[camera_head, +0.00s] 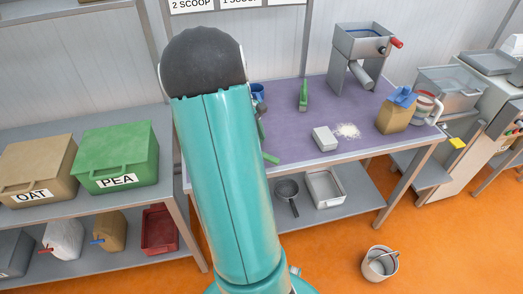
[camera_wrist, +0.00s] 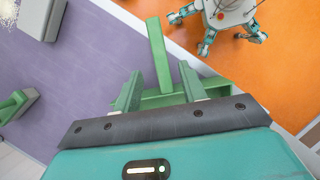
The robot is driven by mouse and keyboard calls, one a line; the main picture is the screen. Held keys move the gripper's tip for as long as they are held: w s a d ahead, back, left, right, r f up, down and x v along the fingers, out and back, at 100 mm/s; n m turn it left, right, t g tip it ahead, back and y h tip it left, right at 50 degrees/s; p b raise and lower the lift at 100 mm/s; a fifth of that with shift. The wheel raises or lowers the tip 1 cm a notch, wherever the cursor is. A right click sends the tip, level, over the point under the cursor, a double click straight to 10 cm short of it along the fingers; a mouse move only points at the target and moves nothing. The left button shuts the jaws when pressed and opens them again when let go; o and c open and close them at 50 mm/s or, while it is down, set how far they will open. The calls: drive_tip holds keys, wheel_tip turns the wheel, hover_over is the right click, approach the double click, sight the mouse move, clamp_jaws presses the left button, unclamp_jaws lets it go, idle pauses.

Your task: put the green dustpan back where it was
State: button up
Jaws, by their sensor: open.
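The green dustpan lies on the purple bench top near its front edge. In the wrist view its handle (camera_wrist: 158,52) points away from my gripper, toward the orange floor, and part of its pan is hidden behind the fingers. In the head view only a green end (camera_head: 270,158) shows beside my arm. My gripper (camera_wrist: 162,88) is open, with its two fingers apart over the pan; I cannot tell whether they touch it.
The purple bench (camera_head: 285,122) also holds a green brush (camera_head: 303,95), a pale box (camera_head: 325,139), white powder (camera_head: 348,131), a paper bag (camera_head: 395,115) and a grey hopper machine (camera_head: 360,55). Green and tan bins stand left. A bucket (camera_head: 380,264) is on the floor.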

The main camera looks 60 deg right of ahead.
drive_tip(key=shift+v, duration=1.35)
drive_tip(key=shift+w+a+r, duration=0.1)
drive_tip(key=shift+w+a, duration=0.1)
drive_tip(key=shift+a, duration=0.05)
drive_tip(key=w+a+r+t+h, duration=0.15)
drive_tip(key=w+a+r, duration=0.3)
drive_tip(key=a, duration=0.55)
drive_tip(key=w+a+r+t, duration=0.3)
drive_tip(key=a+r, duration=0.2)
drive_tip(key=a, duration=0.5)
drive_tip(key=s+a+r+t, duration=0.2)
drive_tip(key=s+a, duration=0.1)
drive_tip(key=a, duration=0.8)
drive_tip(key=s+a+r+t+y, duration=0.1)
drive_tip(key=s+a+r+t, duration=0.1)
drive_tip(key=a, duration=0.9)
drive_tip(key=shift+s+n+t, duration=0.4)
drive_tip(key=shift+s+t, duration=0.3)
drive_tip(key=shift+t, duration=0.05)
drive_tip(key=shift+r, duration=0.1)
